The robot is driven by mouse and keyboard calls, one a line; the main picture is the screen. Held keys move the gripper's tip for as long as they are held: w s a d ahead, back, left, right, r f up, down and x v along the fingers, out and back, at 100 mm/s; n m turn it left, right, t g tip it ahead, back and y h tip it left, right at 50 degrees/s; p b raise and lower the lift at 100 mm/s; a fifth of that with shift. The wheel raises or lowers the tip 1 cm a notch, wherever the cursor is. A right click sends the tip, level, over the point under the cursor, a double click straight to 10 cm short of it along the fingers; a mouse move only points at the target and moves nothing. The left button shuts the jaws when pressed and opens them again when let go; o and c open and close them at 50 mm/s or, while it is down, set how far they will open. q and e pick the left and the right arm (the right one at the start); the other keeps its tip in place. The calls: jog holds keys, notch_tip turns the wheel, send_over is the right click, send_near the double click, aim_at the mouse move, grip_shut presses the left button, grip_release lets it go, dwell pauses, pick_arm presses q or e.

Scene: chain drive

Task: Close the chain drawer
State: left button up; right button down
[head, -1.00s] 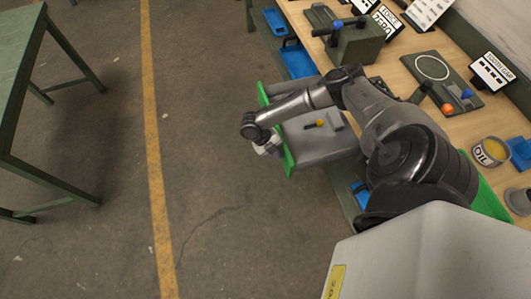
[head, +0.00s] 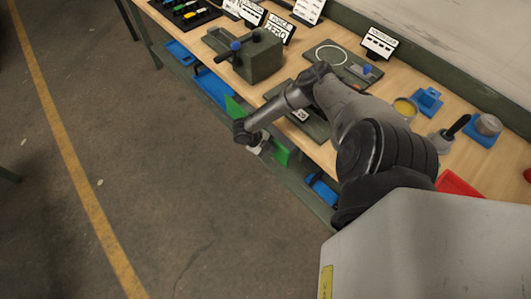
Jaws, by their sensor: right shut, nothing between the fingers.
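The chain drawer shows as a green front (head: 281,153) under the bench's front edge, between blue bins. Its tray and what lies in it are out of sight, and the front sits close to the bench. I cannot tell whether it is fully flush. My right arm reaches over the bench edge from the right and hides the middle of the front. My right gripper (head: 258,148) is shut and empty, at the outer side of the green front. Contact is hard to make out. My left gripper is not in view.
The wooden bench top (head: 300,62) carries a green vise-like block (head: 259,60), a plate with a white ring (head: 331,55), signs, a yellow-filled can (head: 404,108) and a red tray (head: 458,187). Blue bins (head: 322,189) sit below. The floor at left is clear.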

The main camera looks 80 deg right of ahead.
jog(key=shift+s+d, duration=0.4)
jog(key=shift+d, duration=0.1)
